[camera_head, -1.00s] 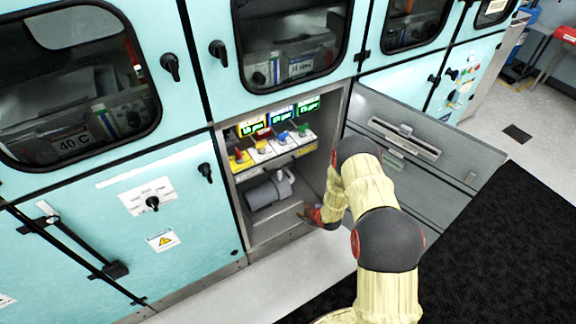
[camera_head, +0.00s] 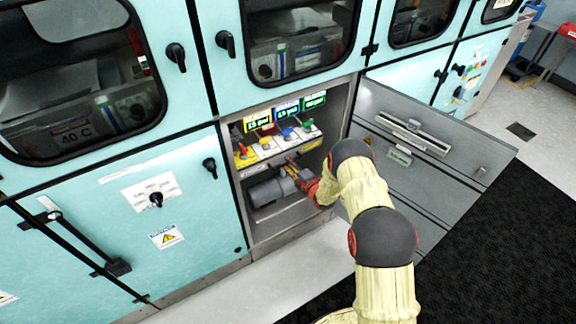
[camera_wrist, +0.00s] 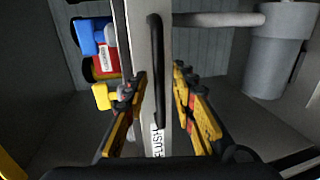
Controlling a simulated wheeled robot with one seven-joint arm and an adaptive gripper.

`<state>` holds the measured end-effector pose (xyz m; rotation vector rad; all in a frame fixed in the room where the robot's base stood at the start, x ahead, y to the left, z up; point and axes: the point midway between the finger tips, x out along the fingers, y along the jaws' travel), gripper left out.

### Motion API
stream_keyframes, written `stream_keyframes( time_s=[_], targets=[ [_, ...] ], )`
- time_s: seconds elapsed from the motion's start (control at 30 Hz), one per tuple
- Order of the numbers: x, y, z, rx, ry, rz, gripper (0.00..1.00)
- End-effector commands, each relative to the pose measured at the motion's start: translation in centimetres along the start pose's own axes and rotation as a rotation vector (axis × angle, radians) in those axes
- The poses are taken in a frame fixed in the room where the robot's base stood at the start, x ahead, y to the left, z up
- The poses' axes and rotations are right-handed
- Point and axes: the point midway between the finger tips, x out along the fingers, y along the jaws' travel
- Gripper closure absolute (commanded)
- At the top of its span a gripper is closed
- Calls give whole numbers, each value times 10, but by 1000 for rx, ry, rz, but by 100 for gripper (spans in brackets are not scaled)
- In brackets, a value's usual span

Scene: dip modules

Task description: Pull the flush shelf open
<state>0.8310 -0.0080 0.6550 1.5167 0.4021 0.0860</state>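The flush shelf shows in the wrist view as a pale upright front strip (camera_wrist: 141,60) with a black bar handle (camera_wrist: 156,60) and a label reading "FLUSH" (camera_wrist: 157,140). In the head view the shelf (camera_head: 258,167) is a narrow band under the coloured valves, inside the open cabinet. My gripper (camera_wrist: 161,72) has its yellow-and-black fingers apart, one on each side of the handle. No firm contact is visible. In the head view my gripper (camera_head: 294,171) is at the shelf's right part, and its fingertips are too small to judge there.
Red, yellow and blue valves (camera_head: 265,147) sit above the shelf under lit displays (camera_head: 286,110). A grey cylinder (camera_head: 270,190) with a pipe lies below; it also shows in the wrist view (camera_wrist: 275,60). The open grey door (camera_head: 450,165) stands right of my arm.

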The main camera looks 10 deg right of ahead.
Motion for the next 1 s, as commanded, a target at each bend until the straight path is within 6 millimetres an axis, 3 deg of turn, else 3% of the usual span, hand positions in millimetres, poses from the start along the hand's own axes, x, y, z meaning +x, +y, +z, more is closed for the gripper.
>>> stream_keyframes(
  time_s=[0.17, 0.43, 0.87, 1.0],
  targets=[
    [11, 0, -1, 0, 1, -1, 74],
    [12, 0, 0, 0, 0, -1, 74],
    [12, 0, 0, 1, 0, -1, 99],
    [11, 0, 0, 1, 0, -2, 100]
  ],
)
